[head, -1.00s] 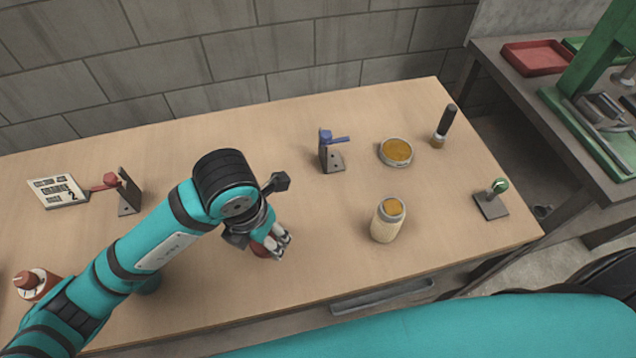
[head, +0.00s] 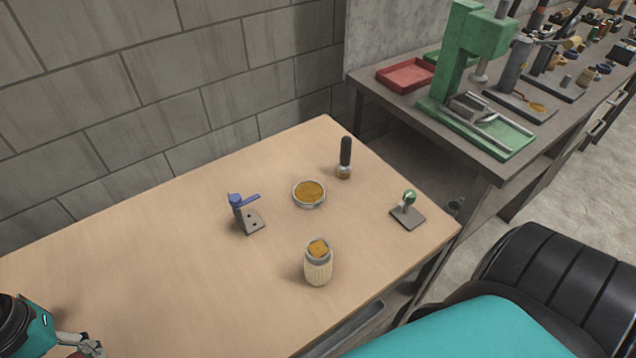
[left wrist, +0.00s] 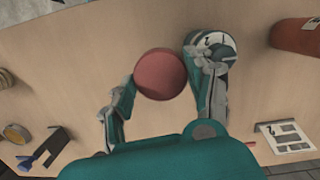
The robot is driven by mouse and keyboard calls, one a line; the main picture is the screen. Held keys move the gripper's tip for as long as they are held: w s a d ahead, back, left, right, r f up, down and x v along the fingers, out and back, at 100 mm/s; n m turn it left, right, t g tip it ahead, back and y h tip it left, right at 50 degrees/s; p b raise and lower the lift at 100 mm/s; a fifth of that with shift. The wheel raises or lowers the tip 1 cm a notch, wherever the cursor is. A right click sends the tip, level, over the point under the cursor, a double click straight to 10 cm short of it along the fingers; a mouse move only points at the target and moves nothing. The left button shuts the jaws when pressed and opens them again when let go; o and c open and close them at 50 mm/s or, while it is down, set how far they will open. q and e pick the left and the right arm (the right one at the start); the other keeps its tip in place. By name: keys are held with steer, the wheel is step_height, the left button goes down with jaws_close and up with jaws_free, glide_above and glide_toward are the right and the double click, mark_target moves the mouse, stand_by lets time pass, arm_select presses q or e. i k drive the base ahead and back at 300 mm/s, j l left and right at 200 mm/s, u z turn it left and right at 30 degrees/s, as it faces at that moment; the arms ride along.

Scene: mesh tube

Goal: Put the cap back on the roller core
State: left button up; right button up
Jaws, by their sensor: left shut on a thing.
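My left gripper (head: 88,346) is at the lower left corner of the head view, mostly cut off. In the left wrist view my left gripper (left wrist: 158,92) is shut on a round red piece (left wrist: 160,74), which may be the cap. A round grey-and-white object (left wrist: 207,48) lies partly behind the right finger; I cannot tell whether it is the roller core. A cream cylinder (head: 318,268) with a grey rim and an amber top stands upright on the table, well right of my left gripper in the head view. My right gripper is not in view.
A blue-topped bracket (head: 247,218), a dish of amber material (head: 309,192), a dark-handled brush (head: 345,158) and a green-knobbed stand (head: 408,212) are on the table. A red cylinder (left wrist: 297,37) and a sign card (left wrist: 286,137) show in the wrist view.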

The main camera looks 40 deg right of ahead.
mark_target(318, 252)
steer(key=z, duration=1.35)
steer(key=k+j, duration=0.1)
steer(key=j, duration=0.2)
steer(key=k+j, duration=0.1)
steer(key=j, duration=0.25)
steer(key=k+j, duration=0.15)
steer(key=j, duration=0.15)
